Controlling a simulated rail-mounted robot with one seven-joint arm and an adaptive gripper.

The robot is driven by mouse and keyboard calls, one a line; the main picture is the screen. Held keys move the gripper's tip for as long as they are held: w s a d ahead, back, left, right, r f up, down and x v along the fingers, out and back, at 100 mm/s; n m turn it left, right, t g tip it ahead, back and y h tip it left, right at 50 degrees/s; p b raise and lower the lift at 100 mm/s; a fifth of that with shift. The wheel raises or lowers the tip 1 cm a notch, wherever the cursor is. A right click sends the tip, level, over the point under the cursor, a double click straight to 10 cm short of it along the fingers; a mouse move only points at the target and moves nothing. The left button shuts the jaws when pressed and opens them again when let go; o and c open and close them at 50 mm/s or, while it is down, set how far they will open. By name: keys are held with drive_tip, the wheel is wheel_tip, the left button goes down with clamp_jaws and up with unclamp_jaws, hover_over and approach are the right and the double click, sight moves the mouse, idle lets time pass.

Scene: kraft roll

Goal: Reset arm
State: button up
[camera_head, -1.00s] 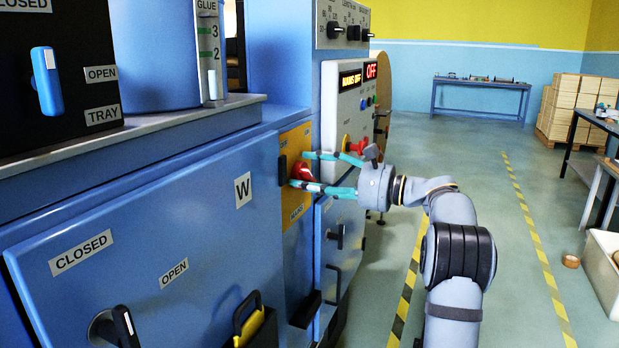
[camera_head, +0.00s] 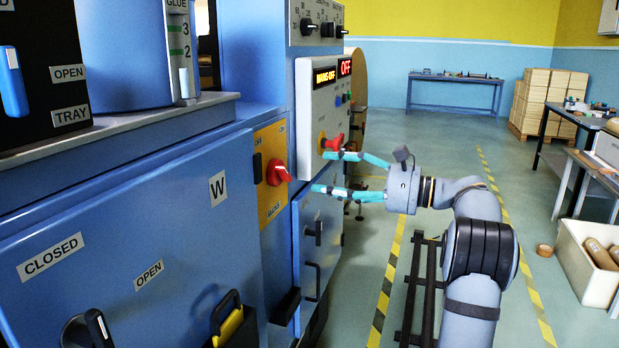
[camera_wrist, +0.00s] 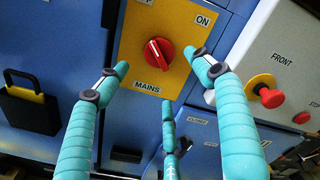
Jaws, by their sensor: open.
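My gripper (camera_head: 326,172) has teal fingers spread open and empty. It hangs in the air to the right of the yellow mains panel, apart from the red mains knob (camera_head: 277,172). In the wrist view the red knob (camera_wrist: 158,52) sits on the yellow panel (camera_wrist: 128,80) between and beyond the spread fingers (camera_wrist: 160,75), and nothing is held. The panel carries the words ON and MAINS. My arm reaches in from the right of the head view.
A red and yellow button (camera_head: 330,143) is close to the upper finger in the head view. A padlock (camera_wrist: 32,108) hangs left in the wrist view. The floor aisle between the yellow-black stripes is mostly clear.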

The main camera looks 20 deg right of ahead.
sight(289, 175)
drive_tip(key=shift+s+d, duration=0.4)
drive_tip(key=shift+d, duration=0.1)
drive_tip(key=x, duration=1.2)
drive_tip(key=shift+f, duration=0.1)
